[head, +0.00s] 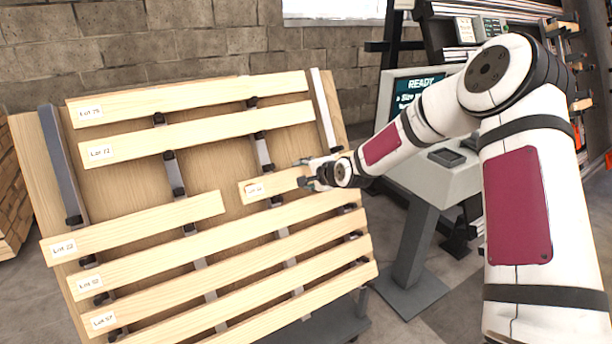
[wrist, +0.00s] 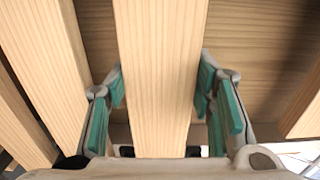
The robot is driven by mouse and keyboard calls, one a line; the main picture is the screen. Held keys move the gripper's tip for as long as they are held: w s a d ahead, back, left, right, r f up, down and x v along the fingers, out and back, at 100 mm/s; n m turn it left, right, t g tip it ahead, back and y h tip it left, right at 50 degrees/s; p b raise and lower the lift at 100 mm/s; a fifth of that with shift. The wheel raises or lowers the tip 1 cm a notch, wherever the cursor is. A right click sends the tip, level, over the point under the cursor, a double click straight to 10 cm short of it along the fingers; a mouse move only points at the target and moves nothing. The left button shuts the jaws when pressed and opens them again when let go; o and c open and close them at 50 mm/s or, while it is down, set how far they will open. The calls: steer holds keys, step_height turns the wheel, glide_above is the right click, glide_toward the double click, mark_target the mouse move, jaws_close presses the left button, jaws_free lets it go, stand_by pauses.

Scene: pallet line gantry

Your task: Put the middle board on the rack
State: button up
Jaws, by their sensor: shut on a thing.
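A short pale board (head: 268,187) with a white label, too small to read surely, is in front of the right middle part of the rack. My gripper (head: 312,178) is shut on its right end. In the wrist view the board (wrist: 160,70) runs between the green-padded fingers of my gripper (wrist: 162,95). The rack (head: 210,178) is a tilted wooden panel with dark uprights and brackets. I cannot tell whether the held board touches a bracket. Another short board (head: 150,225), labelled Lot 22, lies lower left, apart from the held one.
Two long boards, Lot 75 (head: 190,98) and Lot 72 (head: 200,130), are above. Several long boards (head: 215,240) are below. A console (head: 425,165) with a READY screen stands right of the rack. Shelving (head: 450,40) is behind it.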

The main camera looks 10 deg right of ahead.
steer(key=shift+f, duration=0.1)
stand_by(0.3)
steer(key=o, duration=1.4)
steer(key=shift+s, duration=0.15)
steer(key=v, duration=1.1)
steer(key=shift+s+d+r, duration=0.15)
steer(key=shift+s+r, duration=0.05)
steer(key=shift+s, duration=0.15)
